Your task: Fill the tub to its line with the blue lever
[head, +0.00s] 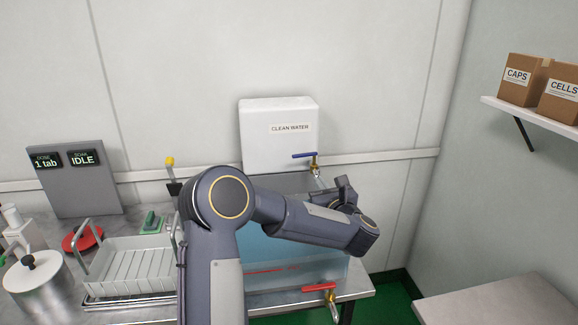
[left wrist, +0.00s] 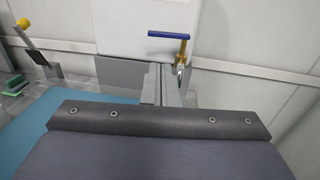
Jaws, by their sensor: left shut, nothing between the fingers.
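The blue lever (head: 306,155) sits on a brass tap at the lower right of the white clean water tank. It also shows in the left wrist view (left wrist: 168,36), turned crosswise. The clear tub (head: 345,271) stands below the tap and holds blue water. A red line (head: 275,268) shows on its front; my arm hides much of the tub, and I cannot tell exactly how the water stands against the line. My left gripper (head: 345,187) is shut and empty, just below and to the right of the blue lever, apart from it in the picture. My right gripper is out of view.
A red lever (head: 318,287) is on a tap at the tub's lower front. A white rack (head: 130,265), a steel pot (head: 42,290) and a grey display panel (head: 75,185) reading "1 tab" and "IDLE" are at the left. A yellow-tipped lever (head: 170,162) stands behind the rack.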

